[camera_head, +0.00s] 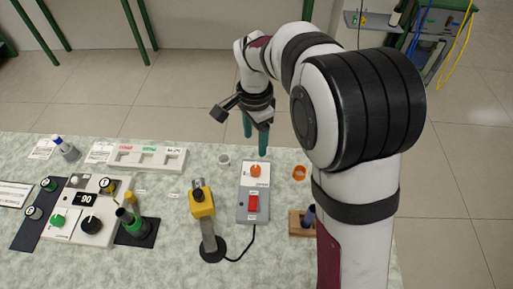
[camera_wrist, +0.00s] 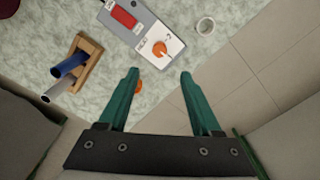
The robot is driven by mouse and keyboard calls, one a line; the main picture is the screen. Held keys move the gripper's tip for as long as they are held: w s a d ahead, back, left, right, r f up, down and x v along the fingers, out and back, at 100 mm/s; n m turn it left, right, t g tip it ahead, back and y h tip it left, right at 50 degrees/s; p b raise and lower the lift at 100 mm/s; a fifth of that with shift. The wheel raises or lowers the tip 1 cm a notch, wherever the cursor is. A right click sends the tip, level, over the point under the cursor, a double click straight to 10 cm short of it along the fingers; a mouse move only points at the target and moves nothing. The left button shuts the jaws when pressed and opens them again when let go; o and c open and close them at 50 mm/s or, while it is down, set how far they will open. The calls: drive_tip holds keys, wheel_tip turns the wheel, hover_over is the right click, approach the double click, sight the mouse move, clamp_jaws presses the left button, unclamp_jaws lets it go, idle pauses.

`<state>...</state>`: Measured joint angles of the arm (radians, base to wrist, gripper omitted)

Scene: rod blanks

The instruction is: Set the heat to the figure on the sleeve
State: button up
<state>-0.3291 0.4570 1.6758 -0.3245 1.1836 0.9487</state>
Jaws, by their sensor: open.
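A grey control box (camera_head: 245,212) stands on the table with an orange knob (camera_head: 256,170) at its far end and a red switch (camera_head: 253,203) nearer. The same knob shows in the wrist view (camera_wrist: 160,48), just beyond my fingertips and roughly centred between them. My gripper (camera_head: 255,135) has green fingers, is open and empty, and hangs above the far end of the box; it also shows in the wrist view (camera_wrist: 159,74). Which part is the sleeve I cannot tell, and no figure on one is readable. The marks around the knob are too small to read.
A yellow-headed tool (camera_head: 203,200) on a stand is cabled to the box. A wooden rack (camera_wrist: 88,60) holds a blue tube and a grey tube. An orange ring (camera_head: 299,173) and a pale ring (camera_head: 223,159) flank the box. A panel display (camera_head: 85,199) reads 90.

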sight(255, 168)
wheel_tip(255, 168, down, 12)
drive_tip(key=shift+f, duration=0.25)
clamp_jaws()
